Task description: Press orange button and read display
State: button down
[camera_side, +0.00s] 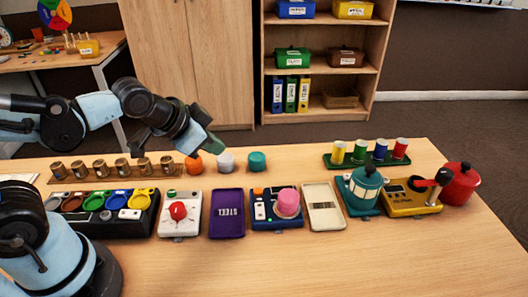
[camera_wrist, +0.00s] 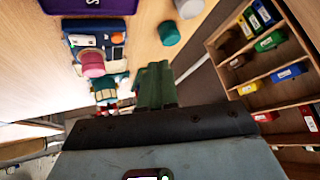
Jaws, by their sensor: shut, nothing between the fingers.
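A dark blue device (camera_side: 262,220) sits on the table in the middle of the side view. It has an orange button (camera_side: 258,191) at its back left, a small pale panel (camera_side: 260,211) and a pink round piece (camera_side: 288,203) on its right. Any reading is too small to make out. The wrist view also shows the device (camera_wrist: 100,24), with its orange button (camera_wrist: 117,37) and pink piece (camera_wrist: 92,64). My gripper (camera_side: 214,147) is shut and empty, with green fingers, above the table's back edge, left of and behind the device. Its fingers also show in the wrist view (camera_wrist: 155,86).
Orange (camera_side: 193,166), white (camera_side: 225,162) and teal (camera_side: 257,161) pieces stand under and beside my gripper. A purple tray (camera_side: 227,225) and a cream tray (camera_side: 324,219) flank the device. A white box with a red knob (camera_side: 178,211) is further left. The front table is clear.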

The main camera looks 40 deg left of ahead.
jog(key=s+a+n, duration=0.1)
jog(key=s+n, duration=0.1)
jog(key=s+a+r+n, duration=0.1)
jog(key=s+a+n, duration=0.1)
jog(key=shift+g, duration=0.4)
jog(key=shift+w, duration=0.1)
notch_tip(320, 180, up, 4)
jog(key=f+m+g, duration=0.1)
jog(key=m+g, duration=0.5)
jog(key=m, duration=2.1)
send_over(258, 191)
jog(key=shift+s+r, duration=0.25)
jog(key=shift+s, duration=0.15)
jog(key=f, duration=1.4)
jog(key=shift+w, duration=0.35)
